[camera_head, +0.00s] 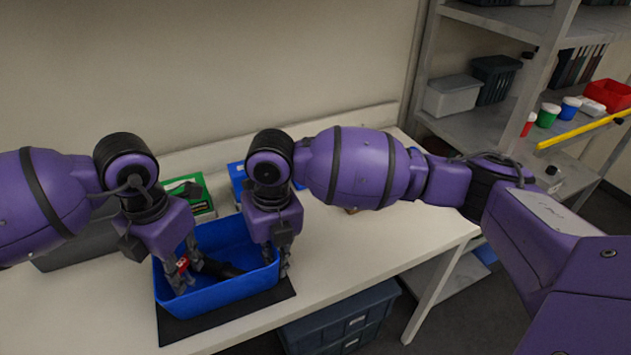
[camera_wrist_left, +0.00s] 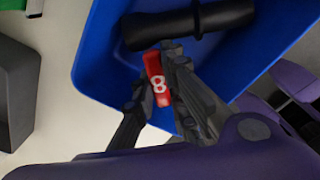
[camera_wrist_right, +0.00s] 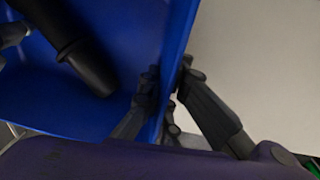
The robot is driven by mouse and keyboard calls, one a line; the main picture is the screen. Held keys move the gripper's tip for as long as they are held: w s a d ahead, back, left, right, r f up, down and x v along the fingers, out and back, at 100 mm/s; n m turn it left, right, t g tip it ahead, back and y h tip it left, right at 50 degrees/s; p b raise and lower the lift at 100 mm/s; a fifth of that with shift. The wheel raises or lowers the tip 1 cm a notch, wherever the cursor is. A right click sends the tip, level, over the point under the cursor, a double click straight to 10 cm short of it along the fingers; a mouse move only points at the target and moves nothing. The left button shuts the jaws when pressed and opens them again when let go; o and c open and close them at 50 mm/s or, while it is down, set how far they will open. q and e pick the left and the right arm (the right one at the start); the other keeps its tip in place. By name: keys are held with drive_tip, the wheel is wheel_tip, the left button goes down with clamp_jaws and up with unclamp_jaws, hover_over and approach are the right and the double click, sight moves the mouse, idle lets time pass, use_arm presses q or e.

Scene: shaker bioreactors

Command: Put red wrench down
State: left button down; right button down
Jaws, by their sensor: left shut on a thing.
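The red wrench (camera_head: 184,268) shows only as a short red piece between the fingers of my left gripper (camera_head: 186,278). In the left wrist view the red wrench (camera_wrist_left: 157,87) carries a white 8, and my left gripper (camera_wrist_left: 160,93) is shut on it, inside the blue bin (camera_head: 225,297). The rest of the wrench is hidden or cannot be made out. My right gripper (camera_head: 283,264) is at the bin's right wall. In the right wrist view its fingers (camera_wrist_right: 169,78) pinch that wall, one inside and one outside.
A black cylindrical object (camera_wrist_left: 190,23) lies in the bin beside the red piece. The bin stands on a dark mat (camera_head: 190,330) near the table's front edge. A green box (camera_head: 200,195) and a grey bin (camera_head: 75,245) stand behind and left. The table (camera_head: 375,235) is clear to the right.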

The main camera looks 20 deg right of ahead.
use_arm(q)
drive_tip(key=c, duration=1.8)
unclamp_jaws()
use_arm(e)
drive_tip(key=shift+w, duration=0.1)
use_arm(q)
drive_tip(key=shift+o, duration=0.2)
wheel_tip(320, 180, up, 12)
drive_tip(key=shift+r, duration=0.2)
use_arm(e)
drive_tip(key=c, duration=1.9)
unclamp_jaws()
drive_tip(key=shift+o, duration=0.2)
drive_tip(key=shift+r, duration=0.2)
